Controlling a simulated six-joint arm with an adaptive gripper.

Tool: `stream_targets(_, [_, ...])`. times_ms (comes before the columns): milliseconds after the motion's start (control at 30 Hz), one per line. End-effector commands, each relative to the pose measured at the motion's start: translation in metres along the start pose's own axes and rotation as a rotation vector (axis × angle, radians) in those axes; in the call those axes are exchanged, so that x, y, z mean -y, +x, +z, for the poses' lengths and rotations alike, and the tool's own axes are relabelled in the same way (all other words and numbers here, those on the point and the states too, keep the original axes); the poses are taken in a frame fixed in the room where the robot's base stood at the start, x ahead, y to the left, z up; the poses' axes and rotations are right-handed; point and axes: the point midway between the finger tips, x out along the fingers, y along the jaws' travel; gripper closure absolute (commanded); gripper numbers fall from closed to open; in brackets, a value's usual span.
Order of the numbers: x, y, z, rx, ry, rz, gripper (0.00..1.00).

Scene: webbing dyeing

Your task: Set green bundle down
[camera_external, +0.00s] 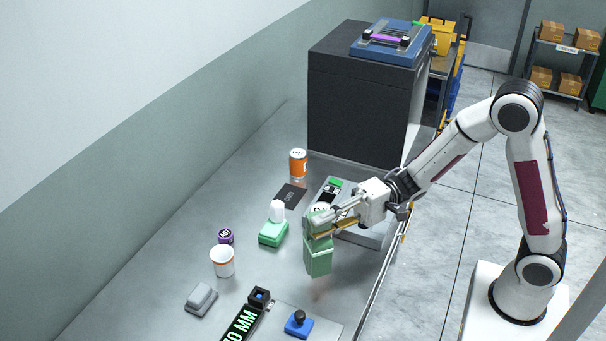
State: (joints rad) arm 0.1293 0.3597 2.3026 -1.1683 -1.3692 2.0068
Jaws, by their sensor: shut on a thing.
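The green bundle (318,259) is a pale green block hanging upright below my gripper (319,224), over the right part of the metal table (165,245). My gripper reaches in from the right and is shut on the top of the bundle. A faint reddish patch shows on the table just below the bundle. The bundle looks slightly above the table, but I cannot tell the exact gap. The fingers hide part of the bundle's top.
A green block with a white knob (273,235) stands just left of the bundle. A grey device (372,236) lies behind my gripper. A white cup (222,263), orange can (298,163) and blue block (299,327) stand around. The table between cup and bundle is clear.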

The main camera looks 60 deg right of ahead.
Motion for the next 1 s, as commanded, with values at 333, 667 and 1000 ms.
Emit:
stream_targets(333, [-0.018, 0.0, 0.0, 0.0, 0.003, 0.0, 1.0])
stream_targets(667, [-0.052, 0.0, 0.0, -0.001, 0.002, 0.0, 1.0])
stream_targets(1000, [-0.058, 0.0, 0.0, -0.001, -0.001, -0.001, 1.0])
